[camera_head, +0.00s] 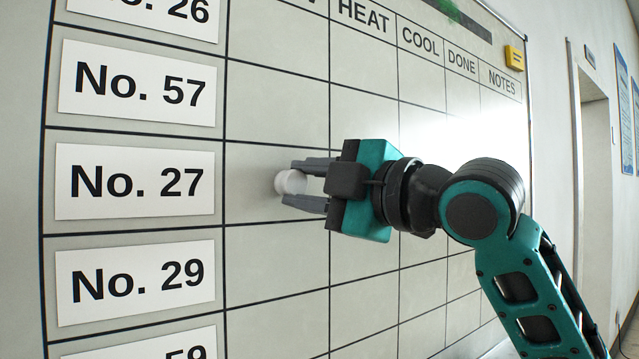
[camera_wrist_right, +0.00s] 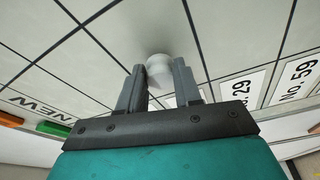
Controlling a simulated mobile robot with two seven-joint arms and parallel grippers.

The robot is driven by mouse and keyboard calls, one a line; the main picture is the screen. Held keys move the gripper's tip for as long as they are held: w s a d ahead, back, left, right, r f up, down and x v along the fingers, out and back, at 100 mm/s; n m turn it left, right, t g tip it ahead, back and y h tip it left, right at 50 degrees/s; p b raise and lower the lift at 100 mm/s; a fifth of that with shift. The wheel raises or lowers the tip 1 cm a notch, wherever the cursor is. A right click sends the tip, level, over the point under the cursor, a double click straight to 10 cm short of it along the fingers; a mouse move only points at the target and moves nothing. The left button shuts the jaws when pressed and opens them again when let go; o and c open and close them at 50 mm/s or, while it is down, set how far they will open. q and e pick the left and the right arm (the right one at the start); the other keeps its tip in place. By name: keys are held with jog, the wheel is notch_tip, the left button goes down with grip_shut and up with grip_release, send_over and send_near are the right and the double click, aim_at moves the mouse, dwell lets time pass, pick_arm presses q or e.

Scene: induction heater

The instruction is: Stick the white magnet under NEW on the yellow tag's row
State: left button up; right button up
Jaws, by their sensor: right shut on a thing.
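The white magnet (camera_head: 290,182) is a small round disc at the whiteboard (camera_head: 275,245), in the No. 27 row and the column left of HEAT. It also shows in the right wrist view (camera_wrist_right: 159,68). My right gripper (camera_head: 296,184) is shut on it, one finger above and one below. Whether the magnet touches the board I cannot tell. The heading above that column is mostly cut off in the head view; NEW (camera_wrist_right: 35,106) is readable in the right wrist view. The row labels in view are white; no yellow row tag shows. My left gripper is not in view.
A yellow block (camera_head: 515,57) sits at the board's upper right edge. Orange (camera_wrist_right: 10,119) and green (camera_wrist_right: 53,129) pieces show near the NEW heading in the wrist view. Right of the board are a wall and a doorway (camera_head: 594,150). The other nearby cells are empty.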

jog(key=shift+w+a, duration=0.1)
jog(key=shift+w+a, duration=0.15)
jog(key=shift+w, duration=0.05)
dwell(0.5)
jog(key=o, duration=1.1)
